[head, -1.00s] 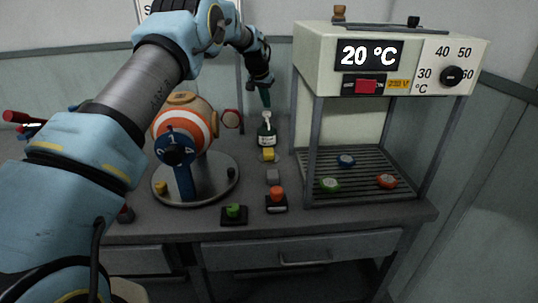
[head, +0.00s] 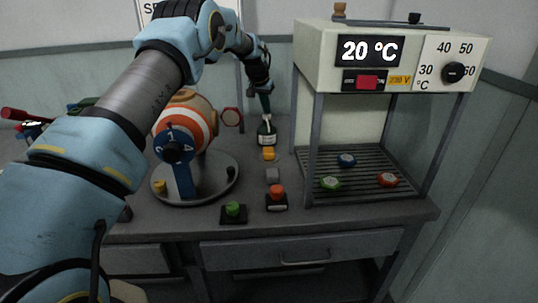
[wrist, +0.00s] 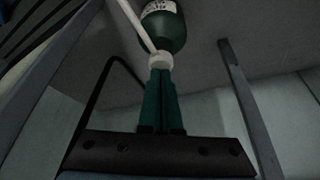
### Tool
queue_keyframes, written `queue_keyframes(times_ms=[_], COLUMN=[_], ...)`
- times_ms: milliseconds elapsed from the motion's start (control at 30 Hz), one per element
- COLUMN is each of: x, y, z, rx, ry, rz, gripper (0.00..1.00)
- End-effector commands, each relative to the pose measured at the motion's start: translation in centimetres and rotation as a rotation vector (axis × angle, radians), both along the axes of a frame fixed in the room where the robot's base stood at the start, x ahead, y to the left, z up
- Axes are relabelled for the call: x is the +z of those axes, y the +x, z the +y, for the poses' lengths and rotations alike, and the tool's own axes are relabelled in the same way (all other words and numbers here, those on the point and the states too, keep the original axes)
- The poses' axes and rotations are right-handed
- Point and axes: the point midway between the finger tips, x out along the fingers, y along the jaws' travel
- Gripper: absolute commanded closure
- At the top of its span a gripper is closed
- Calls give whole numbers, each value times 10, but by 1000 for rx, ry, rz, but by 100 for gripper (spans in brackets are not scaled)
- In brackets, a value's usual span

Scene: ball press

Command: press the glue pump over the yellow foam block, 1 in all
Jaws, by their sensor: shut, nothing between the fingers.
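The glue bottle (head: 266,138), dark green with a pale label, stands at the back of the bench. My gripper (head: 266,114) is above it with its fingers shut, tips down on the white pump head. In the wrist view the green fingers of my gripper (wrist: 160,72) are together and meet the white pump head (wrist: 159,60), which is over the bottle (wrist: 165,28). The fingers partly hide the pump in the head view. The yellow foam block (head: 269,154) lies just in front of the bottle. Any glue on it is too small to tell.
A grey block (head: 272,175) and a red button (head: 277,192) are in front of the foam. A green button (head: 233,210) is at the front edge. An orange-striped drum (head: 190,118) stands left. An oven-like rack (head: 385,62) with several coloured discs stands right.

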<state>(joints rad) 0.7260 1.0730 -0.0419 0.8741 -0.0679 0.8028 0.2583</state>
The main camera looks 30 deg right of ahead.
Motion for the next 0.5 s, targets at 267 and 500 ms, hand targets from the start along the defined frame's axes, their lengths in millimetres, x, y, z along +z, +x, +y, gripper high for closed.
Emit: queue_keyframes(times_ms=[267,500], x=[-3,9], y=[-1,-1], z=[1,1], rx=[0,0], ry=[4,4], rz=[4,4], gripper=[100,100])
